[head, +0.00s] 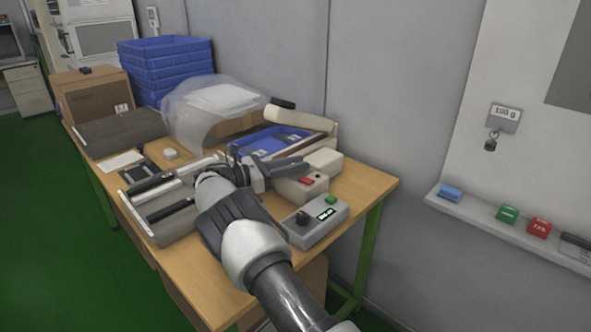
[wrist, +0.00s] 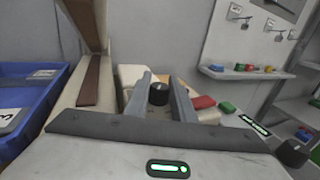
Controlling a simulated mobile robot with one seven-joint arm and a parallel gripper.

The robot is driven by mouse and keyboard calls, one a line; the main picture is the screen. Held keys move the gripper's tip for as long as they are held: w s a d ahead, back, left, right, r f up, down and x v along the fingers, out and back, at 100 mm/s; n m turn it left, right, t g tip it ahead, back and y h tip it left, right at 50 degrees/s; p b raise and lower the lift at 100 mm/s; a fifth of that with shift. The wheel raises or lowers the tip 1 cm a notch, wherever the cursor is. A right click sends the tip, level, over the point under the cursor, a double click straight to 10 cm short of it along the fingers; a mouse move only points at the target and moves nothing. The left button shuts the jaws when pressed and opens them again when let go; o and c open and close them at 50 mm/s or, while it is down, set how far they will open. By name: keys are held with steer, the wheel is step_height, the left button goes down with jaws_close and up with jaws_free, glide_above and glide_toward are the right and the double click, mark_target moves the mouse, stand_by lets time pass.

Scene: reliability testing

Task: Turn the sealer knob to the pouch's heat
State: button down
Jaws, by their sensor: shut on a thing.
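The sealer is a cream machine with a raised lever arm (head: 300,119) and a low body (head: 322,160). Its black round knob (wrist: 158,96) shows between my fingers in the wrist view. My gripper (head: 298,164) reaches over the sealer's front and is shut on this knob; its fingers also show in the wrist view (wrist: 159,84). The knob is hidden in the head view, and I cannot read its setting. A blue tray (wrist: 42,72) with dark flat packets stands left of the sealer; I cannot tell which is the pouch. A pale card in it carries a mark too cut off to read.
A grey control box (head: 325,232) with a black knob, display and green button stands at the table's front right. A red button (head: 306,181) is close to my fingers. Another grey device (head: 165,222) stands left of my arm. Stacked blue crates (head: 165,70) stand at the back.

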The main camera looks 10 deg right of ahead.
steer(key=shift+m+g, duration=0.3)
steer(key=shift+g, duration=0.2)
steer(key=c, duration=1.5)
jaws_free()
